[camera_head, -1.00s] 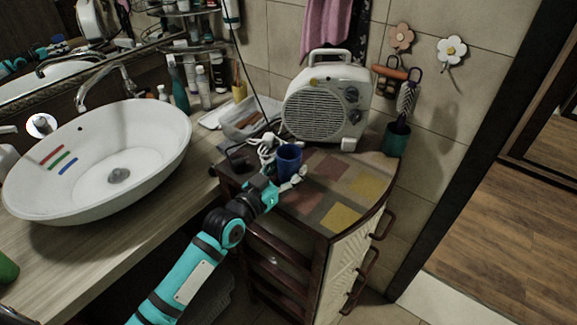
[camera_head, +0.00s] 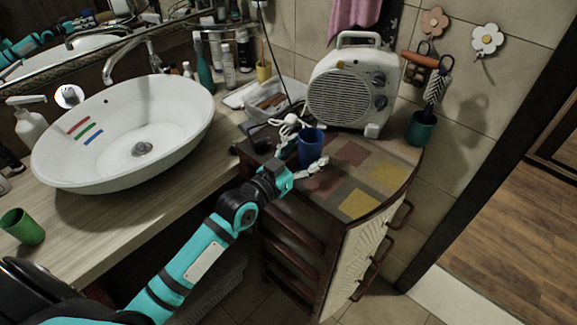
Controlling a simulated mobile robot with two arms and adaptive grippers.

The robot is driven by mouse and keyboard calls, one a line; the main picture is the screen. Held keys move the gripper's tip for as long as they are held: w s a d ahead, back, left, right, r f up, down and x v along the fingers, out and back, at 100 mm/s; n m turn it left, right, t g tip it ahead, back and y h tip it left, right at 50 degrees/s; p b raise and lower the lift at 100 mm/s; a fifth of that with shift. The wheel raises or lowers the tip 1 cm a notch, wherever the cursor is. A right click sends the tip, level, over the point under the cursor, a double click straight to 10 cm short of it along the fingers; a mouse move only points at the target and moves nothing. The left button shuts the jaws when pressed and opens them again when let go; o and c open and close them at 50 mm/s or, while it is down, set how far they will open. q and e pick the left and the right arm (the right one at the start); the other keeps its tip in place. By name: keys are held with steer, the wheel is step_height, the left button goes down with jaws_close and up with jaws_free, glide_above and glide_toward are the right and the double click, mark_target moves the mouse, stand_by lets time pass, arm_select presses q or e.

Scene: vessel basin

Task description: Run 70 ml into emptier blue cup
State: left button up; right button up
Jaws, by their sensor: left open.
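A blue cup (camera_head: 311,146) stands upright on the patchwork-top cabinet, in front of the white heater. My left gripper (camera_head: 301,158) is open at the cup, with one finger on its left and the other at its front right. I cannot tell whether the fingers touch it. How much is in the cup is not visible, and I see no second blue cup. The white basin (camera_head: 190,140) has red, green and blue stripes on its inner wall. A metal faucet (camera_head: 127,57) arches over its back edge. My right gripper is out of view.
The heater (camera_head: 350,90) stands close behind the cup, with a white cord beside it. A green cup (camera_head: 22,227) stands on the wooden counter (camera_head: 110,225) at left. A teal holder (camera_head: 421,130) with a brush is at right. The cabinet's front top (camera_head: 357,203) is clear.

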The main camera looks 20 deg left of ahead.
arm_select(q)
steer(key=b+v, duration=0.1)
steer(key=v, duration=0.9)
steer(key=shift+s, duration=0.25)
steer(key=shift+a, duration=0.1)
